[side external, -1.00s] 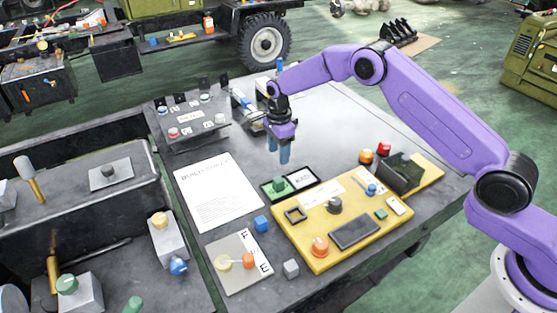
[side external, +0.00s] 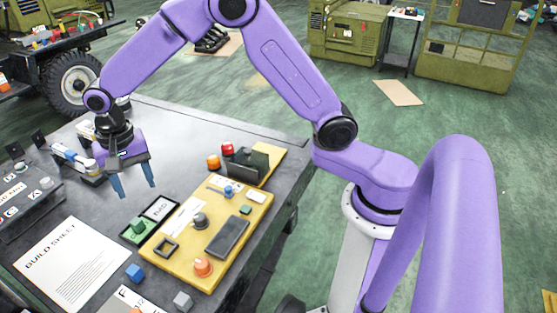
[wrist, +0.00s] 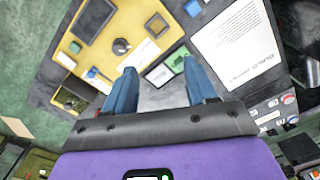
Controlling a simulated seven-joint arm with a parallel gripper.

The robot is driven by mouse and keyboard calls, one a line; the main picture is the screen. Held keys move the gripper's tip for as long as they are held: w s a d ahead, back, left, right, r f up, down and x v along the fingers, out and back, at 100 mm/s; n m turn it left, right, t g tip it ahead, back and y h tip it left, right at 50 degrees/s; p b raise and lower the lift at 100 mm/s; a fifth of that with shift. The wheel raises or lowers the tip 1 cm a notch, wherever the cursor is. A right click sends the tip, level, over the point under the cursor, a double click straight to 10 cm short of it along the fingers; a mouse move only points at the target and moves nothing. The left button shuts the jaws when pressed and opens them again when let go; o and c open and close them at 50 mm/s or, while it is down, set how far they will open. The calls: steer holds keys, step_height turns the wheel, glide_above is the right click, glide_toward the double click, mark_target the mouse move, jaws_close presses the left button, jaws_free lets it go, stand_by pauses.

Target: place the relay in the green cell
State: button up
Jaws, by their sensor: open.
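My gripper (side external: 136,191) is open and empty, pointing down above the dark table, beyond the small green-edged tray in the side view. In the wrist view the tray lies between and ahead of my fingertips (wrist: 158,70). The tray (side external: 150,238) has a green part (side external: 132,238) with a dark green knobbed piece on it, and a white label (side external: 158,209) beside it. I cannot tell for sure which piece is the relay. Candidates are a blue cube (side external: 135,272), a grey cube (side external: 182,300) and a dark block (side external: 227,237) on the yellow board (side external: 240,214).
A white build sheet (side external: 68,262) lies at left. A dark switch panel (side external: 28,205) stands at the far left.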

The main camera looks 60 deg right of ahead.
steer(key=s+d+r+n, duration=0.1)
steer(key=s+d+n, duration=0.4)
steer(key=s, duration=0.5)
steer(key=s+d+r+n, duration=0.2)
steer(key=s+d+n, duration=0.3)
steer(key=s, duration=0.6)
steer(key=s+d+r+n, duration=0.2)
steer(key=s+d+n, duration=0.3)
steer(key=s+n, duration=0.4)
steer(key=shift+s, duration=0.65)
steer(key=shift+d, duration=0.1)
